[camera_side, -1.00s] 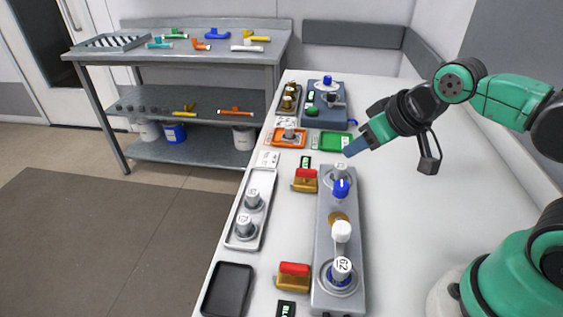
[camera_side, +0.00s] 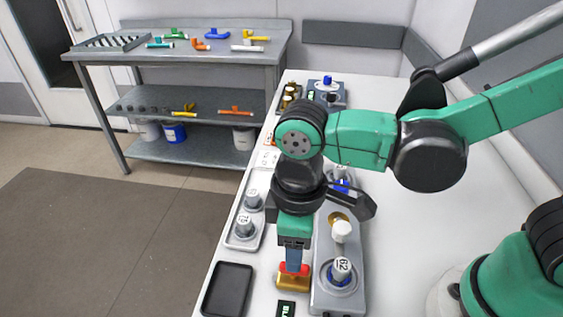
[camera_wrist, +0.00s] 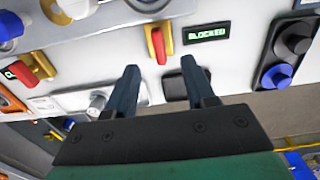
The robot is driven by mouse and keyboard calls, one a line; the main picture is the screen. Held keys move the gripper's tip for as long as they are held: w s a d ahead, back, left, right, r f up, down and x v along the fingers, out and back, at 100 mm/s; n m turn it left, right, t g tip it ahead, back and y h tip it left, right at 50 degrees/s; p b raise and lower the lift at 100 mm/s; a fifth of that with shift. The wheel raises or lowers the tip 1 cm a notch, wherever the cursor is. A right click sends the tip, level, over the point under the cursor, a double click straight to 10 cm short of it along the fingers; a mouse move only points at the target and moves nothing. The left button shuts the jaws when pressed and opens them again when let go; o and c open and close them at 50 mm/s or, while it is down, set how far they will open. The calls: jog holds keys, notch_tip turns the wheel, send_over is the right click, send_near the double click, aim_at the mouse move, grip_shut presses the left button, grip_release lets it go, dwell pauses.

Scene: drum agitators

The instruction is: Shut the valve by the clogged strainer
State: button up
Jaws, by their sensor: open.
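The near valve (camera_side: 293,279) has a red handle on a brass-coloured body and stands on the bench left of the grey block. It also shows in the wrist view (camera_wrist: 158,45), beside a small display (camera_wrist: 207,32) reading BLOCKED in green. My gripper (camera_side: 293,262) points down close above this valve. In the wrist view my gripper (camera_wrist: 160,66) is open and empty, with the red handle between and beyond its fingertips; I cannot tell whether they touch. A second red-handled valve (camera_wrist: 30,68) shows at the left there; my arm hides it in the side view.
The grey block (camera_side: 322,290) carries a blue-ringed fitting (camera_side: 341,270) with a numbered cap and a white knob (camera_side: 342,232), close right of my gripper. An empty black tray (camera_side: 228,289) and a pale tray with pots (camera_side: 232,243) lie left.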

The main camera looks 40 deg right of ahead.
aim_at(305, 270)
jog(key=shift+f, duration=2.6)
grip_shut()
